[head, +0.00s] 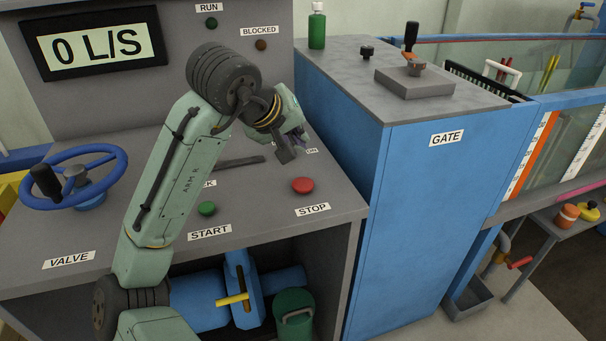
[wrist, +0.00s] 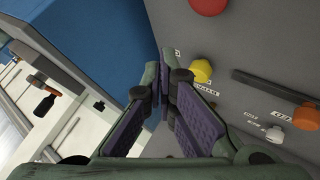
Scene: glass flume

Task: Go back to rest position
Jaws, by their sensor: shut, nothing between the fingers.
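My gripper (head: 296,143) is over the back right part of the grey control panel, near the blue gate cabinet, partly hidden behind my own wrist in the head view. In the wrist view my gripper (wrist: 164,92) shows its purple-padded fingers with the tips together and nothing between them. It points at the panel's right edge, beside a yellow knob (wrist: 201,71). I cannot tell whether the fingertips touch the panel.
The panel carries a red stop button (head: 302,185), a green start button (head: 207,208) and a blue valve handwheel (head: 75,178). The blue gate cabinet (head: 420,200) stands close on the right, with a green bottle (head: 317,27) on top. The display reads 0 L/S (head: 98,46).

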